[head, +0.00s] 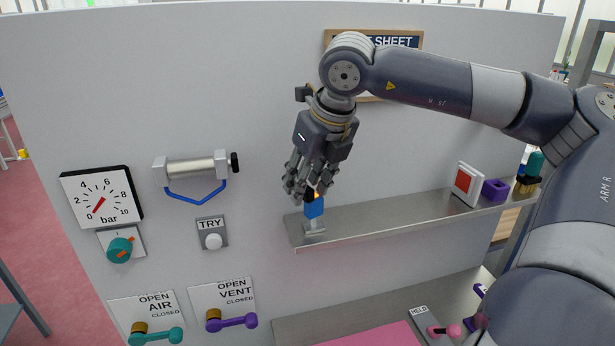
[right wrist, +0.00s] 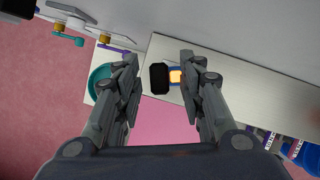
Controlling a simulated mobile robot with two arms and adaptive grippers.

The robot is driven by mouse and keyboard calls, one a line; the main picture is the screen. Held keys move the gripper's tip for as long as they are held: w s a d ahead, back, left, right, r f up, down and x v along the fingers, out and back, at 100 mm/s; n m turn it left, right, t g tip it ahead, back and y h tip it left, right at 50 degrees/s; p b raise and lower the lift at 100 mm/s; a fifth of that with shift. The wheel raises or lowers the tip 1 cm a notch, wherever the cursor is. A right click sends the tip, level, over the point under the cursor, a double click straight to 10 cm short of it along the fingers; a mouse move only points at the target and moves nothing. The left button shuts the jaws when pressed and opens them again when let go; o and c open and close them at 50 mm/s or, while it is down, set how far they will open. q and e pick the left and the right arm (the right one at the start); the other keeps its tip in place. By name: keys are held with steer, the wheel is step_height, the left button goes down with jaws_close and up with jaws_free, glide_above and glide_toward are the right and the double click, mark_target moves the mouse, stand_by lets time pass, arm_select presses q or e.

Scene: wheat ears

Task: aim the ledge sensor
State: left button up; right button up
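The ledge sensor (head: 314,208) is a small blue block with a black part and a glowing orange spot on top. It stands on a grey foot at the left end of the metal ledge (head: 400,216). My right gripper (head: 306,190) points down just over it. In the right wrist view the sensor's black part and orange light (right wrist: 175,77) lie between the open fingers of the gripper (right wrist: 161,84), closer to the right finger. I cannot tell whether a finger touches it. A red panel in a white frame (head: 467,184) stands farther right on the ledge. My left gripper is not in view.
A purple block (head: 495,189) and a teal-topped item (head: 533,165) stand at the ledge's right end. The wall holds a gauge (head: 102,197), a TRY button (head: 212,236) and AIR and VENT levers (head: 232,321). The ledge between sensor and red panel is bare.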

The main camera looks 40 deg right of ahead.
steer(key=shift+a, duration=0.1)
jaws_close()
steer(key=m+b, duration=0.1)
steer(key=b, duration=0.1)
steer(key=m+h+b, duration=0.1)
steer(key=m+b, duration=0.1)
steer(key=b, duration=0.1)
steer(key=shift+w+f+b, duration=0.3)
steer(key=shift+b, duration=0.05)
steer(key=shift+r+m+h+b, duration=0.25)
steer(key=shift+m+h+b, duration=0.05)
steer(key=shift+m+b, duration=0.2)
jaws_free()
